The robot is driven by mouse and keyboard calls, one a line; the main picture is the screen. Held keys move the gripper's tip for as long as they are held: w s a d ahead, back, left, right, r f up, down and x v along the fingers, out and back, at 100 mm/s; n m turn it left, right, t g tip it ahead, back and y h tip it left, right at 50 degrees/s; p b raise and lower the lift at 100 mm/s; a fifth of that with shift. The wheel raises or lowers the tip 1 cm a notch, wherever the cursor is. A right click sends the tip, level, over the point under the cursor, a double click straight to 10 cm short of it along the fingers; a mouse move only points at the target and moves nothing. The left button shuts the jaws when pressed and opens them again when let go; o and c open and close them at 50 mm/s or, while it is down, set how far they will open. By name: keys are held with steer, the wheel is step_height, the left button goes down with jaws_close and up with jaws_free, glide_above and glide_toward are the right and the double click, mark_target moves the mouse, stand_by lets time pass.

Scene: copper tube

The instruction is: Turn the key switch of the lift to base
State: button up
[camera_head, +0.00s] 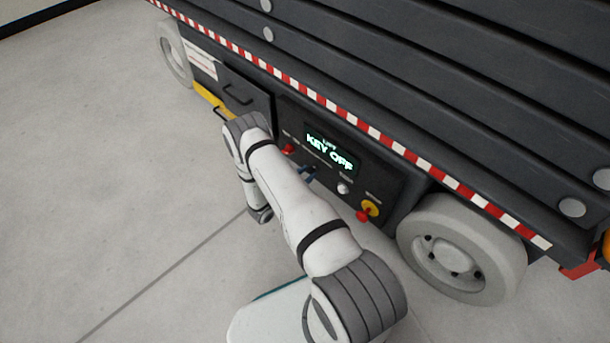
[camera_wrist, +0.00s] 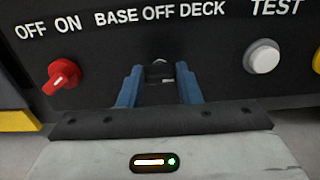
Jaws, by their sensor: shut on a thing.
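The lift's dark control panel (camera_head: 325,165) has a lit display (camera_head: 331,153) that reads KEY OFF. In the wrist view the key switch (camera_wrist: 159,63) sits under the printed words BASE OFF DECK, roughly below OFF. My gripper (camera_wrist: 160,78) has its two blue fingers on either side of the key and is shut on it. The key is mostly hidden between the fingers, so its exact angle is hard to tell.
A red OFF/ON knob (camera_wrist: 63,76) is left of the key. A grey TEST button (camera_wrist: 262,56) is to the right. A red emergency button on yellow (camera_head: 368,210) is near the wheel (camera_head: 462,248). A black handle (camera_head: 238,94) projects at left. The floor (camera_head: 100,150) is clear.

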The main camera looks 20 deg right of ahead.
steer(key=shift+s+a, duration=0.1)
steer(key=shift+a, duration=0.05)
steer(key=shift+c, duration=0.2)
steer(key=shift+d, duration=0.2)
steer(key=shift+f+n+b, duration=0.1)
steer(key=shift+n+b, duration=0.3)
steer(key=shift+n, duration=0.7)
steer(key=n+b, duration=0.1)
steer(key=n, duration=0.5)
steer(key=shift+n, duration=0.5)
steer(key=o, duration=1)
steer(key=shift+w, duration=0.2)
steer(key=shift+a, duration=0.1)
